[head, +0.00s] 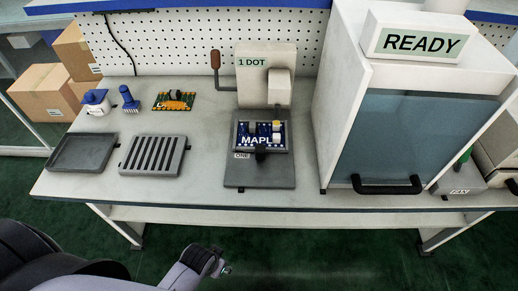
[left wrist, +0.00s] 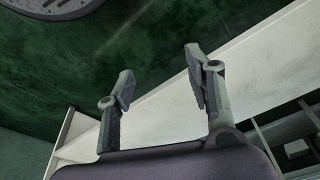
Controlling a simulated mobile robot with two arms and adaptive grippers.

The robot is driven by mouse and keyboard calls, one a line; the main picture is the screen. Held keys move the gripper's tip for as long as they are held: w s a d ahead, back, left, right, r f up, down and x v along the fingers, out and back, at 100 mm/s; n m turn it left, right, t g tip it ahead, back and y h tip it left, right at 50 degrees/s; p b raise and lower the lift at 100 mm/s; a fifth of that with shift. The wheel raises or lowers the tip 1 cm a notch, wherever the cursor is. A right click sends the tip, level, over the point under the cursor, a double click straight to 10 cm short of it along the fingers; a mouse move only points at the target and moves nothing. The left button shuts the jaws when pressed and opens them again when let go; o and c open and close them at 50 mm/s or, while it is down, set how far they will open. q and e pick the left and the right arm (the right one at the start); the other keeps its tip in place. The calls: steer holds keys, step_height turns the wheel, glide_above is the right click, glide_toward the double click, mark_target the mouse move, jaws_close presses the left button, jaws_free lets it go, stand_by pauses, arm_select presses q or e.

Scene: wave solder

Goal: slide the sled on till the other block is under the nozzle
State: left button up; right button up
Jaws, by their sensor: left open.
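The fluxing machine marked "1 DOT" (head: 266,62) stands at the back middle of the bench, with its nozzle (head: 277,107) pointing down. Below it the sled (head: 236,150) carries a blue board (head: 262,144) lettered "MAPL" on a grey base (head: 260,177). A pale block with a yellowish top (head: 276,128) on the board's right part is roughly under the nozzle. Another, smaller block (head: 252,127) sits to its left. A black knob (head: 261,153) is at the sled's front. My left gripper (head: 223,268) is below the bench front, also in the left wrist view (left wrist: 159,77), open and empty. My right gripper is not seen.
A slotted rack (head: 153,156) and a grey tray (head: 82,152) lie left of the machine. The "READY" cabinet (head: 388,125) with a black handle stands right. Bench space between rack and machine is clear.

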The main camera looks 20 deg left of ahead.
mark_target(261, 150)
arm_select(q)
steer(key=w+r+n+t+y, duration=0.1)
steer(key=w+r, duration=0.2)
steer(key=r, duration=0.5)
steer(key=w+r+n+t+y, duration=0.1)
steer(key=w+r+t, duration=0.1)
steer(key=r, duration=0.6)
steer(key=w+d+r+n+t+y, duration=0.25)
steer(key=w+d+r+t, duration=0.5)
steer(key=w+r, duration=0.4)
steer(key=shift+n+h, duration=0.25)
steer(key=shift+n, duration=0.1)
steer(key=x, duration=0.5)
steer(key=p+x, duration=0.1)
steer(key=x, duration=0.5)
steer(key=p+x, duration=0.1)
steer(key=x, duration=0.5)
steer(key=shift+d+f, duration=0.15)
steer(key=shift+f, duration=0.25)
steer(key=shift+w+f, duration=0.15)
steer(key=shift+w, duration=0.15)
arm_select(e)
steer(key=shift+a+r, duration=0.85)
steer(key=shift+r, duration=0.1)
arm_select(q)
jaws_close()
